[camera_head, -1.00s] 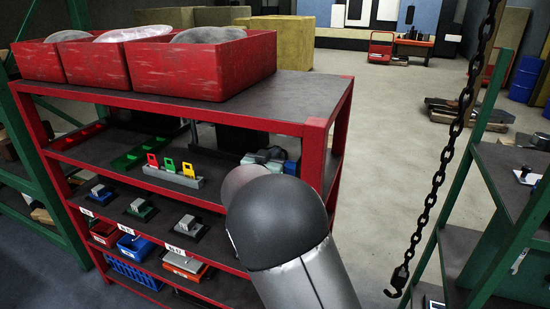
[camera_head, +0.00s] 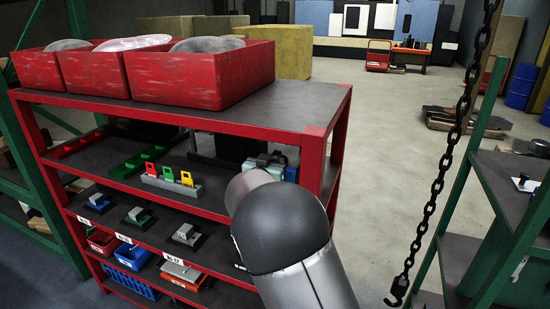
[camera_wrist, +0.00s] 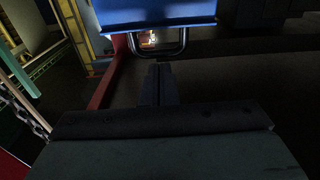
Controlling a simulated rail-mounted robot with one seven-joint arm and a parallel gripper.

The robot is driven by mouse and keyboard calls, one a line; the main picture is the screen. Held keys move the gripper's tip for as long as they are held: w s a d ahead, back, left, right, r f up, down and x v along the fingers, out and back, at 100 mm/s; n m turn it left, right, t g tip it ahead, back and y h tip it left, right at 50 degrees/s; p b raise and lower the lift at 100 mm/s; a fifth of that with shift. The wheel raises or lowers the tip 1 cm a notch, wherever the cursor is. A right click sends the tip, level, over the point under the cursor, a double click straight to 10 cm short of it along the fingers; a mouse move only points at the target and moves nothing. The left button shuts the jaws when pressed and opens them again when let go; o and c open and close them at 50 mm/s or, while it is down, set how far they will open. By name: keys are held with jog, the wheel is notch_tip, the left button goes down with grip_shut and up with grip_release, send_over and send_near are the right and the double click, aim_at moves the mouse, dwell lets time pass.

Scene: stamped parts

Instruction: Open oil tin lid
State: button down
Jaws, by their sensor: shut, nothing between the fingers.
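In the wrist view, a blue body (camera_wrist: 155,10) with a dark U-shaped loop (camera_wrist: 160,56) hanging at its lower edge fills the top middle. It may be the oil tin and its lid handle, but I cannot be sure. My gripper (camera_wrist: 158,72) is shut and empty, its fingertips just below the loop in the picture; I cannot tell whether they touch it. In the head view, my arm hides my gripper. A small blue part (camera_head: 291,174) shows beside a grey-green item (camera_head: 268,160) on the shelf behind my arm.
The red rack (camera_head: 300,120) bears red bins (camera_head: 200,82) on top. A holder with coloured tags (camera_head: 172,187) and several small blocks stand on its lower levels. A chain with a hook (camera_head: 437,185) hangs right of my arm, beside a green-framed rack (camera_head: 455,190).

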jog(key=s+a+r+b, duration=0.1)
jog(key=s+a+r, duration=0.1)
jog(key=s, duration=0.4)
jog(key=s+a+r+b, duration=0.1)
jog(key=s+a+r, duration=0.15)
jog(key=s, duration=0.35)
jog(key=s+d+f+n+g+y, duration=0.1)
jog(key=s+d+f+g, duration=0.4)
jog(key=s, duration=0.6)
jog(key=s+d+f+n+g+y, duration=0.1)
jog(key=s+d+f+g+y, duration=0.2)
jog(key=s+d+f+g, duration=0.3)
jog(key=s+d+f+n+g+y, duration=0.2)
jog(key=s+d+f+g, duration=0.3)
jog(key=s+d, duration=0.7)
jog(key=s+f, duration=0.1)
jog(key=s, duration=0.4)
jog(key=shift+f+g, duration=0.25)
jog(key=shift+g, duration=0.15)
